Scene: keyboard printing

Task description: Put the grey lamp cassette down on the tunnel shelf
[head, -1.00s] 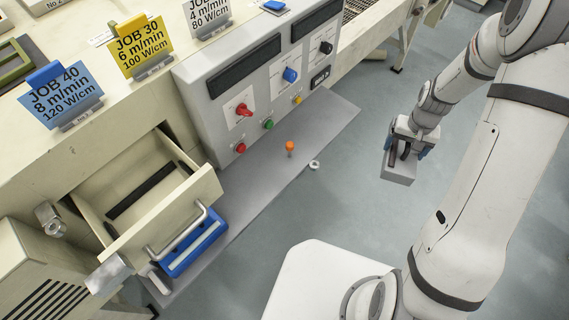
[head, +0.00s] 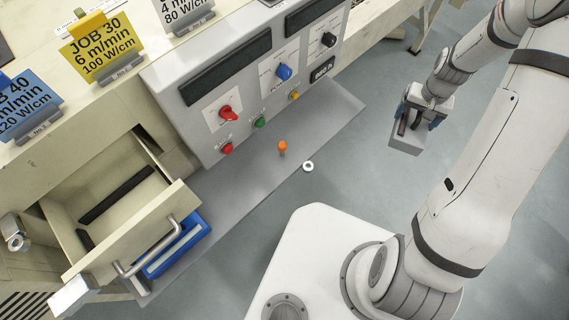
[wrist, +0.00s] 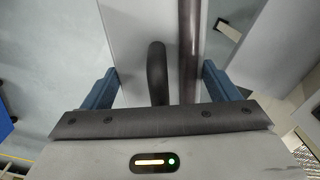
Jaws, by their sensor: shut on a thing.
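My gripper (head: 427,107) is at the upper right of the head view, over open floor to the right of the machine. Its blue fingers are shut on the grey lamp cassette (head: 405,139), which hangs clear of any surface. In the wrist view, the cassette (wrist: 136,35) lies beyond the palm, with its black handle (wrist: 157,72) between the blue fingers (wrist: 160,88). A dark tube runs along the cassette beside the handle. I cannot tell for sure which surface is the tunnel shelf.
A grey ledge (head: 325,120) runs below the control panel (head: 205,130), with an orange-topped peg (head: 282,148) and a small white ring (head: 308,166). An open drawer (head: 120,200) juts out at left, above a blue tray-like piece (head: 172,255). Floor between ledge and arm is clear.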

